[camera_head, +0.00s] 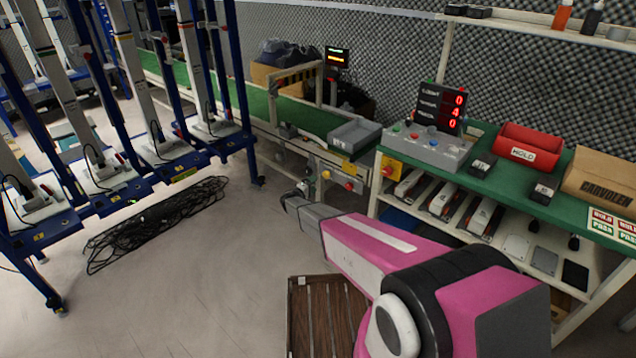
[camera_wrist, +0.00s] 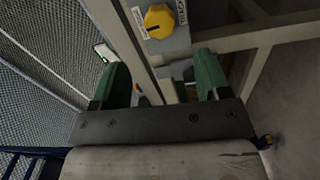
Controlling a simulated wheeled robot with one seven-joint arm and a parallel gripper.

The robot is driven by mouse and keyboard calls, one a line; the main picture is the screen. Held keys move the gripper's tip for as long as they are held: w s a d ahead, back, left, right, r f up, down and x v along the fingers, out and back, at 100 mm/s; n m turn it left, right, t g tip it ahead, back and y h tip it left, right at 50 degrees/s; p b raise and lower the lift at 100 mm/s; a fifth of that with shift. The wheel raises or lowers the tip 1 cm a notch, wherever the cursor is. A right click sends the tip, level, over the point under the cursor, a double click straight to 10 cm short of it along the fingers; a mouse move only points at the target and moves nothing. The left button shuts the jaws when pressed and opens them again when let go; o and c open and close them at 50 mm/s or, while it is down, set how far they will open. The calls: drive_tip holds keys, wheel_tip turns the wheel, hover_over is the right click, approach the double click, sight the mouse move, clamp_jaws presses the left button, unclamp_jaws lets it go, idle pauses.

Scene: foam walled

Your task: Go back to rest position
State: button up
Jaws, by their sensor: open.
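My arm stretches from the lower right to the middle of the head view, with pink links and a black joint. My gripper (camera_head: 292,197) is at its far end, in front of the conveyor frame and above the floor. In the wrist view my gripper (camera_wrist: 160,82) shows two green fingers spread well apart with nothing between them. Beyond the fingers are a pale frame post and a yellow knob (camera_wrist: 159,21) on a grey box.
A green-topped workbench (camera_head: 480,152) with a red bin (camera_head: 528,146) and a control box (camera_head: 428,148) stands at the right. A conveyor (camera_head: 290,113) runs behind. Blue racks (camera_head: 236,140) stand left, with a black cable heap (camera_head: 155,222) on the floor. A brown slatted pallet (camera_head: 325,315) lies below my arm.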

drive_tip(key=shift+s+a, duration=0.15)
drive_tip(key=shift+a, duration=0.05)
drive_tip(key=s+d+r+m+g+y, duration=0.1)
drive_tip(key=s+d+r+m+g, duration=0.2)
drive_tip(key=s+d+r+g, duration=0.45)
drive_tip(key=s+d+r+m+g+y, duration=0.3)
drive_tip(key=s+d, duration=0.5)
drive_tip(key=s, duration=0.7)
drive_tip(key=s+r+m+g+y, duration=0.1)
drive_tip(key=s+r+y, duration=0.3)
drive_tip(key=s, duration=0.7)
drive_tip(key=s+a+r+m+g+y, duration=0.1)
drive_tip(key=s+r+y, duration=0.4)
drive_tip(key=s+r, duration=0.3)
drive_tip(key=s, duration=0.4)
drive_tip(key=shift+s+a, duration=0.25)
drive_tip(key=shift+s, duration=0.05)
drive_tip(key=shift+g, duration=0.25)
